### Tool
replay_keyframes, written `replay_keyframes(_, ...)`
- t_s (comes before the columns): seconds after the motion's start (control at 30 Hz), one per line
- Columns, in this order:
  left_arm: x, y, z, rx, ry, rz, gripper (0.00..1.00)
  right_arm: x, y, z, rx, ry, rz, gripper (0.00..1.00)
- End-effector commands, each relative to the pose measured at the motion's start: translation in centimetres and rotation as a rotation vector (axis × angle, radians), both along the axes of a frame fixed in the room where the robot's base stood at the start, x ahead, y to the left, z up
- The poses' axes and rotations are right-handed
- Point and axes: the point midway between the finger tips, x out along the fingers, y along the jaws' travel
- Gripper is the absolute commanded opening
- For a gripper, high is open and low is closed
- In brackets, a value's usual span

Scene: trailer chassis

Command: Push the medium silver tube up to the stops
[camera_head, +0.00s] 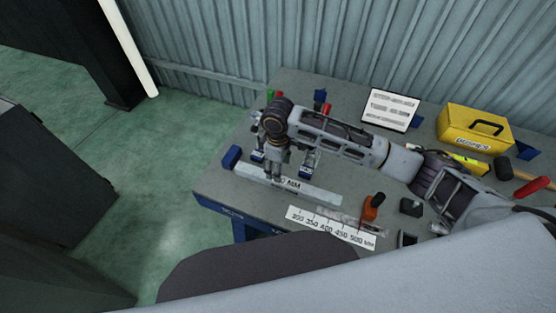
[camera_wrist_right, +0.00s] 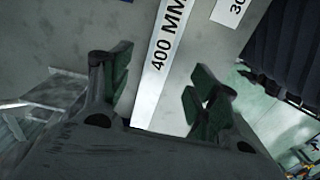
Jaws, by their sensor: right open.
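A pale silver bar marked in MM (camera_head: 318,194) lies along the near left part of the bench; I take it for the medium silver tube, but cannot tell whether it is a tube or a flat strip. In the right wrist view it reads 400 MM (camera_wrist_right: 164,50) and runs between the fingers. My right gripper (camera_head: 272,178) points down over the bar, hiding part of it. It is open, with green finger pads apart (camera_wrist_right: 160,88); no contact is clear. A blue block (camera_head: 231,157) stands by the bar's left end. My left gripper is not in view.
A sign (camera_head: 390,109), a yellow toolbox (camera_head: 474,130) and a red-handled tool (camera_head: 533,187) are farther right.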

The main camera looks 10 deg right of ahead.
Motion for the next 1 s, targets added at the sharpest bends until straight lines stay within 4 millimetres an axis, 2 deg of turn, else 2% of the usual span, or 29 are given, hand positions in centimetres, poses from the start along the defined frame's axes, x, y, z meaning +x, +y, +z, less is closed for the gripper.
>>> replay_keyframes(0.6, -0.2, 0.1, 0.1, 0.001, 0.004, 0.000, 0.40, -0.1, 0.0, -7.2, -0.001, 0.001, 0.000, 0.61)
replay_keyframes(0.8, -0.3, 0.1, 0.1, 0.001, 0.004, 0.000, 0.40, 0.0, 0.0, -8.4, -0.001, -0.001, 0.000, 0.61)
replay_keyframes(1.0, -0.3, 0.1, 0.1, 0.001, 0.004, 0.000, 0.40, 0.0, 0.0, -8.7, -0.001, -0.001, 0.001, 0.61)
